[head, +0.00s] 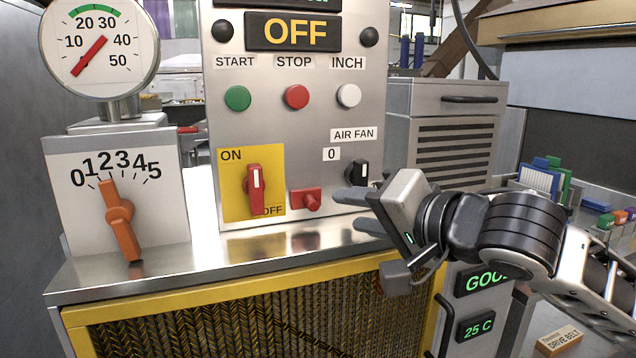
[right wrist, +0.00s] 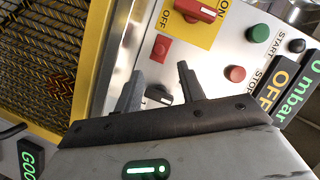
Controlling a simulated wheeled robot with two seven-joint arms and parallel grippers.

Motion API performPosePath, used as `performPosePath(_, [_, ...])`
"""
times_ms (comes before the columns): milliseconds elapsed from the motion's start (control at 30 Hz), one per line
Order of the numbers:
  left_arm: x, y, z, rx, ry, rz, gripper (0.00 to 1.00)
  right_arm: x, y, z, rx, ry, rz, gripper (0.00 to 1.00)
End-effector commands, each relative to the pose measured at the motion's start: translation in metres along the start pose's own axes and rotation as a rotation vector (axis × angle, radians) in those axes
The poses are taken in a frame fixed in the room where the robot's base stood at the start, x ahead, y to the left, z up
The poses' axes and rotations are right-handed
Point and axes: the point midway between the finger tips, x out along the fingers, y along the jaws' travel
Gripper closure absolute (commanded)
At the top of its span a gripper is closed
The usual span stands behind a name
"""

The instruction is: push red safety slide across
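The red safety slide (head: 306,199) is a small red block with a round knob, low on the steel control panel, right of the yellow ON/OFF plate. It also shows in the right wrist view (right wrist: 160,48), beyond the fingertips. My right gripper (head: 350,208) is open and empty, in front of the panel and to the right of the slide, with its fingers pointing left. In the right wrist view its two dark fingers (right wrist: 158,80) are spread, and nothing is held between them. My left gripper is out of view.
A red rotary switch (head: 255,190) is left of the slide. A black AIR FAN knob (head: 357,172) is close to my right gripper. Green, red and white buttons are above. An orange dial lever (head: 120,215) stands at the left. The steel ledge (head: 230,246) below is clear.

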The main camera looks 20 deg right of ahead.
Motion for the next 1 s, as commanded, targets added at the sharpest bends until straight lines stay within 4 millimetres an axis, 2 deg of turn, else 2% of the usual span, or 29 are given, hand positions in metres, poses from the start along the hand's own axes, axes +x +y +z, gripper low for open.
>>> performPosePath(33, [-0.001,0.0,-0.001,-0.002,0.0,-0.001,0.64,0.012,-0.002,0.0,0.003,-0.002,-0.003,0.6])
performPosePath(200, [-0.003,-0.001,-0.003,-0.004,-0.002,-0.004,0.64,0.048,-0.001,0.0,0.001,-0.001,-0.001,0.6])
performPosePath(400, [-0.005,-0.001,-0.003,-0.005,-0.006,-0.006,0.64,0.079,0.0,0.0,-0.001,0.0,-0.001,0.6])
performPosePath(600, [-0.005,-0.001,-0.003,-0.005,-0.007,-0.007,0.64,0.092,0.001,0.001,-0.003,0.001,0.0,0.6])
performPosePath(867, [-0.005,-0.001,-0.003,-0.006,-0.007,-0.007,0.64,0.092,0.001,0.001,-0.003,0.001,0.0,0.6])
performPosePath(967, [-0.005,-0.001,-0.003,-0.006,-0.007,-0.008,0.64,0.092,0.001,0.001,-0.003,0.001,0.0,0.85])
performPosePath(1000, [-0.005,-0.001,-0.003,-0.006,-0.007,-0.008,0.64,0.092,0.001,0.001,-0.003,0.001,0.0,0.97])
